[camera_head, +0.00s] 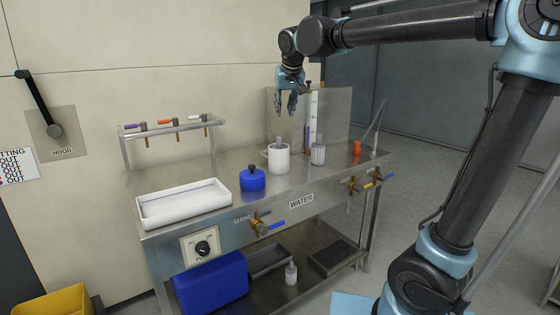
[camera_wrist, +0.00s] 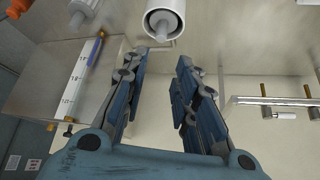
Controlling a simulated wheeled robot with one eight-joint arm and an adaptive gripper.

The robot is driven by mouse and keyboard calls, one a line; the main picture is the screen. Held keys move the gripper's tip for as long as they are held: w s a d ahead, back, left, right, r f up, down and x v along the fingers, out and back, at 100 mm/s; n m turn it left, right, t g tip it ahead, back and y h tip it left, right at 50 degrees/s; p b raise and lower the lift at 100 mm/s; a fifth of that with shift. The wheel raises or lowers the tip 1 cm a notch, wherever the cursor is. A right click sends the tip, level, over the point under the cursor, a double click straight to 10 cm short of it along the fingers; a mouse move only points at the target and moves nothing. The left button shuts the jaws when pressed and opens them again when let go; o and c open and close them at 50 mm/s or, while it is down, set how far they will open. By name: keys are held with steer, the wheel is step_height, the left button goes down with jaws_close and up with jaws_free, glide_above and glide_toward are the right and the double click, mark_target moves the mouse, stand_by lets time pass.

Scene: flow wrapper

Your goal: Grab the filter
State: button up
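My gripper (camera_head: 285,110) hangs above the steel bench, fingers downward, open and empty. In the wrist view its two fingers (camera_wrist: 161,62) stand apart with nothing between them. A white cylindrical cup with a grey piece rising from its top (camera_head: 278,158) stands on the bench below my gripper. It also shows beyond the fingertips in the wrist view (camera_wrist: 163,22). A pale grey ribbed cylinder with a narrow top (camera_head: 318,153) stands upright just right of the cup, apart from it. It is partly cut off in the wrist view (camera_wrist: 84,8). I cannot tell which of these is the filter.
A blue jar (camera_head: 252,181) and a white tray (camera_head: 184,208) stand left of the cup. An orange item (camera_head: 356,147) stands at the right. A graduated column (camera_head: 312,118) rises behind, and a tool rail (camera_head: 165,128) is at the back left.

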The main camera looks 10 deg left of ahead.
glide_above(279, 139)
steer(key=s+d, duration=0.1)
steer(key=s, duration=0.1)
step_height(279, 139, down, 9)
steer(key=shift+x, duration=3.25)
steer(key=shift+d, duration=0.15)
jaws_close()
